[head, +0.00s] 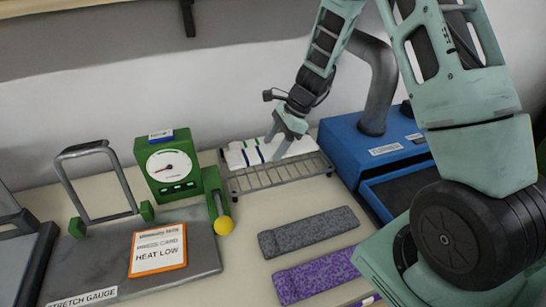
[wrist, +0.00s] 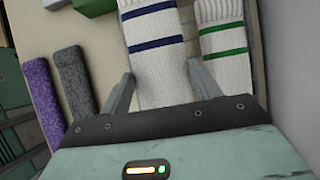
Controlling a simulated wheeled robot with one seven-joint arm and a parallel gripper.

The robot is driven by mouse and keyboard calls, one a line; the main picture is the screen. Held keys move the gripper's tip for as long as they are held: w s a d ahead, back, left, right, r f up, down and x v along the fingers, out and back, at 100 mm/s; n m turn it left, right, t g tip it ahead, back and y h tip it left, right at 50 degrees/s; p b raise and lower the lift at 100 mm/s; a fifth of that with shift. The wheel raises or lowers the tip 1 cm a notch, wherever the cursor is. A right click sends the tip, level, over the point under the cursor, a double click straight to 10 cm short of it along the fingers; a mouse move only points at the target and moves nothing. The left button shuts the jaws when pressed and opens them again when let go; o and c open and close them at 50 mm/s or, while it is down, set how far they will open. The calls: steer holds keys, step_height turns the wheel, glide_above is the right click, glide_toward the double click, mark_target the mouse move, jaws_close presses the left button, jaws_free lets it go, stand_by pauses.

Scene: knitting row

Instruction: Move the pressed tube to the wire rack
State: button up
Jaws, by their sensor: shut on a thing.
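A white ribbed tube with blue stripes (wrist: 155,45) lies between the two fingers of my gripper (wrist: 162,92) in the wrist view. My gripper is shut on it, across its width. In the head view, my gripper (head: 278,146) is over the wire rack (head: 280,176), and the blue-striped tube (head: 252,155) is at the rack's back part. I cannot tell whether it rests on the rack or hangs just above. A second white tube, with green stripes (wrist: 222,42), lies beside it on the wall side, outside my right finger.
A green dial gauge (head: 170,165) and a lever with a yellow knob (head: 224,225) stand left of the rack. A blue machine (head: 370,150) is on the right. Grey (head: 308,232) and purple (head: 318,272) flat pieces lie in front. A heat card (head: 158,248) lies at left.

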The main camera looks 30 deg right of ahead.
mark_target(275, 168)
steer(key=shift+f, duration=2.85)
steer(key=shift+f, duration=0.15)
steer(key=o, duration=1)
